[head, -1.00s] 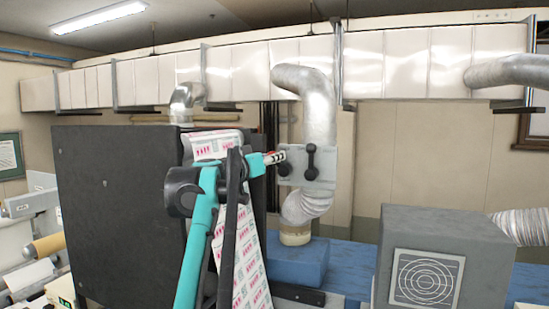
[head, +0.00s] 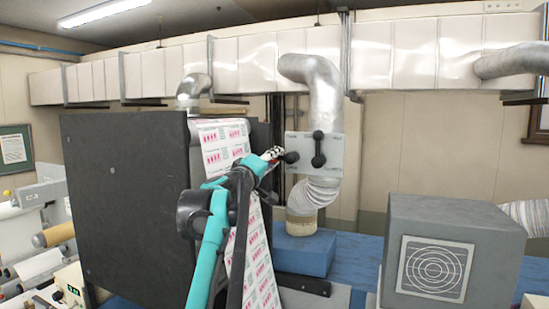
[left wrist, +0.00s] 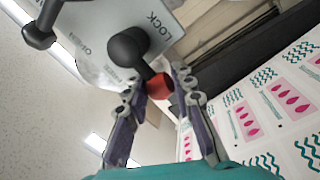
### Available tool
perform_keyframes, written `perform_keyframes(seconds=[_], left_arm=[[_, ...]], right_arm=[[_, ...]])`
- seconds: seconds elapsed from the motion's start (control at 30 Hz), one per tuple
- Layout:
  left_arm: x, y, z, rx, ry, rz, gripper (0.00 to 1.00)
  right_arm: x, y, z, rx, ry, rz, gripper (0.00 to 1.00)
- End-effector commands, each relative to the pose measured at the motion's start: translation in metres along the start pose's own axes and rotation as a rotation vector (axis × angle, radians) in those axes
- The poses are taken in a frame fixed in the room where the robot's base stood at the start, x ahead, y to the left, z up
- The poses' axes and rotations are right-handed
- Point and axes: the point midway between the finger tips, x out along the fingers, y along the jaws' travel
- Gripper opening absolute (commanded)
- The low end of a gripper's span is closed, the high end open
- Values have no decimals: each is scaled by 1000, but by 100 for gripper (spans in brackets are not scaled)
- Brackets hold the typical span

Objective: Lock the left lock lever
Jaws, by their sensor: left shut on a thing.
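A light grey panel (head: 330,168) bears two black levers. The left lock lever (head: 291,157) shows as a dark round hub in the head view; its handle is largely hidden by my left gripper (head: 273,154). In the left wrist view the lever has a black hub (left wrist: 127,46) and a red end (left wrist: 160,86). My left gripper (left wrist: 158,92) is shut on that red end, one finger on each side. The word LOCK is printed beside the hub. The right lever (head: 318,148) stands upright in the head view. My right gripper is not in view.
A printed web (head: 222,145) runs down close beside my left arm, next to a large dark cabinet (head: 125,205). A silver duct (head: 318,90) passes behind the panel. A grey box (head: 450,210) stands at the right on the blue surface.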

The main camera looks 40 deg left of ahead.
Motion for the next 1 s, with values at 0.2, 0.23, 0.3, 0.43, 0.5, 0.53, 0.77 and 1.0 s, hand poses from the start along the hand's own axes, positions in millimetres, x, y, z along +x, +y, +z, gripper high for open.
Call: perform_keyframes(seconds=[0.2, 0.23, 0.3, 0.43, 0.5, 0.53, 0.77, 1.0], left_arm=[[-1, -5, 4, -94, 16, -1, 0], [-1, -5, 4, -103, 18, -1, 0], [-1, -6, 5, -120, 21, -2, 0], [-1, -6, 5, -140, 25, -1, 0], [-1, -7, 5, -145, 26, -1, 0], [-1, -7, 5, -147, 26, -1, 0], [-1, -7, 5, -148, 26, -1, 0], [-1, -6, 5, -148, 26, -1, 46]], right_arm=[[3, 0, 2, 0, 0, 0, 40], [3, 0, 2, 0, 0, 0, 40], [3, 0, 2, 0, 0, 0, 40], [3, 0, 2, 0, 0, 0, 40], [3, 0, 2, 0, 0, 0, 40], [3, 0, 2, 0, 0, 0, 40], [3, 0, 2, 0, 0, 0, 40], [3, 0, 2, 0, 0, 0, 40]])
